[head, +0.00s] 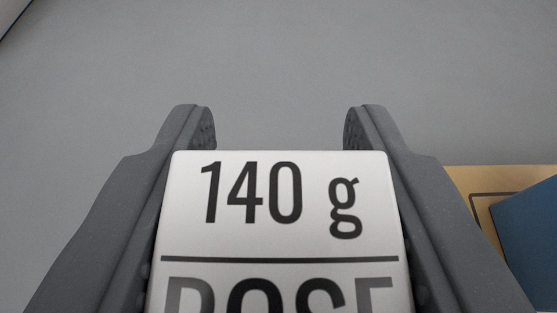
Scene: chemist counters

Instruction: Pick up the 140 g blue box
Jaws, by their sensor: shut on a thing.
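My gripper (281,127) is shut on a box with a white face (282,245). The face reads "140 g" in black above a dark line. Larger letters below, cut off by the lower picture edge, look like "DOSE". The box sits between the two grey fingers, and the fingertips reach a little past its far edge. Only the white face shows, so I cannot tell the colour of its other sides.
At the lower right is a tan surface (460,178) with a dark outlined marking. A blue object (530,240) is there, partly cut off by the picture edge. Plain grey surface (280,60) fills the background. A dark edge crosses the top left corner.

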